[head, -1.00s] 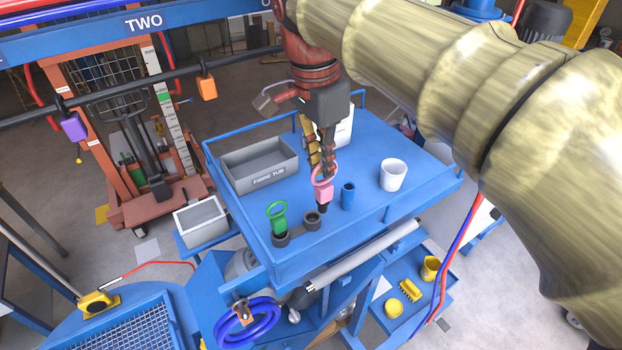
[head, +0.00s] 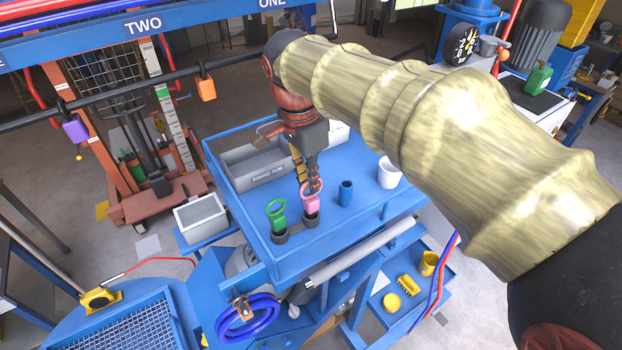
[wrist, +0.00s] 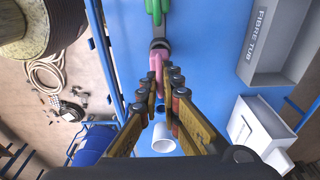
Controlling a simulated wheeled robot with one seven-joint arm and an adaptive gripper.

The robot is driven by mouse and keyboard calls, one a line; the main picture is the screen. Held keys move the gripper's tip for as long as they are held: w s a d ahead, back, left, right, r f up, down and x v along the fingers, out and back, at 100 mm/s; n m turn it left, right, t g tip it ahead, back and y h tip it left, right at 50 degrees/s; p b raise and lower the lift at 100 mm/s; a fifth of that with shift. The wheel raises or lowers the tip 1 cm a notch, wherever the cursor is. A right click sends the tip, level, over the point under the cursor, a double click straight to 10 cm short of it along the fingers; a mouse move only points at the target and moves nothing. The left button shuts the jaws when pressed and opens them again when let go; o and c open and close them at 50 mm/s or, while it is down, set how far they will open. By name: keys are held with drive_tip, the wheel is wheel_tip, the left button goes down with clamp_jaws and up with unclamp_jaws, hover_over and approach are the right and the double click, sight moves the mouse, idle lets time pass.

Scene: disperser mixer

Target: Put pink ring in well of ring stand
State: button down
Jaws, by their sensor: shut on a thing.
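The pink ring (head: 311,201) is upright with its lower body at the right well of the ring stand (head: 296,234); it looks seated in the well in the head view. My gripper (head: 308,182) is above the stand, shut on the pink ring's loop. In the wrist view the pink ring (wrist: 155,68) shows beyond my fingertips (wrist: 168,85). The green ring (head: 277,213) stands in the left well. It also shows in the wrist view (wrist: 155,8). The inside of the right well is hidden by the pink ring.
A blue cup (head: 346,193) and a white cup (head: 388,173) stand right of the stand on the blue tabletop (head: 330,225). The grey fibre tub (head: 262,178) is behind, near my arm. A raised rail edges the table.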

sight(309, 200)
drive_tip(key=c, duration=2.5)
unclamp_jaws()
drive_tip(key=shift+f, duration=0.2)
drive_tip(key=o, duration=0.4)
drive_tip(key=shift+o, duration=0.5)
drive_tip(key=shift+r, duration=0.1)
wheel_tip(309, 200, up, 12)
drive_tip(key=a, duration=0.1)
drive_tip(key=shift+s+a+b, duration=0.15)
drive_tip(key=shift+s+b, duration=0.15)
drive_tip(key=shift+s, duration=0.1)
drive_tip(key=s+d+f+n+t+y, duration=0.1)
drive_tip(key=s+d+f+n, duration=0.2)
drive_tip(key=d, duration=0.5)
drive_tip(key=s+d+f+n+t, duration=0.15)
drive_tip(key=s+d, duration=0.25)
drive_tip(key=d, duration=0.4)
drive_tip(key=s+d+f+n+t, duration=0.2)
drive_tip(key=s+d+f+n, duration=0.4)
drive_tip(key=s+d+f, duration=0.2)
wheel_tip(309, 200, down, 4)
drive_tip(key=shift+s+d+r, duration=0.15)
drive_tip(key=shift+s, duration=1)
